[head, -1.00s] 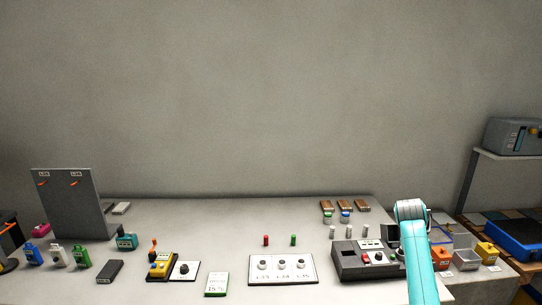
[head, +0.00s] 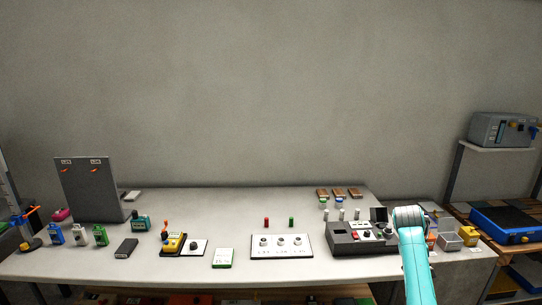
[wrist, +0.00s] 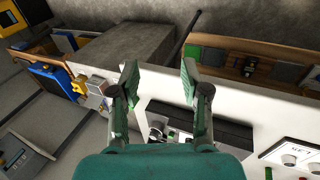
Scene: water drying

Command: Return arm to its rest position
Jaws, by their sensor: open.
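My gripper (wrist: 159,82) shows in the wrist view with its two green fingers spread apart and nothing between them. It is above the table area, with a dark grey device (wrist: 222,130) below and just past the fingers. In the head view my teal arm stands at the right, in front of the table's right end, folded at a grey joint. My gripper's fingers are not visible in the head view.
The long table (head: 200,265) carries a grey upright board (head: 88,190), a white dial panel (head: 281,246) and a dark control box (head: 345,240). A shelf with a grey box (head: 500,128) and a blue case (head: 508,222) stand at the right. Open table lies between items.

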